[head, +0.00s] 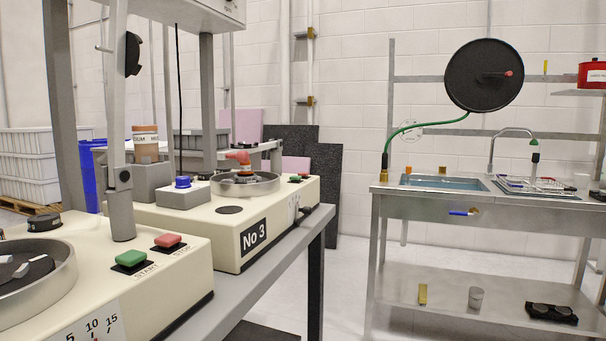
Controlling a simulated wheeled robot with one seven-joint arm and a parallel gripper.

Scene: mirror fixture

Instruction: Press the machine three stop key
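Machine three (228,228) is the farther cream machine on the bench, with a black "No 3" plate (253,237) on its front side. At its right end are a small green key (295,179) and, just behind it, a small red key (304,175). Their lettering is too small to read. The nearer cream machine (190,268) has a green key (131,260) marked START and a red key (168,241) marked STOP. My gripper is not in view.
A grey bench (280,262) carries both machines. A dark lever or handle (318,214) projects from machine three's right side. A steel sink table (480,213) stands at the right. Open floor lies between bench and sink table.

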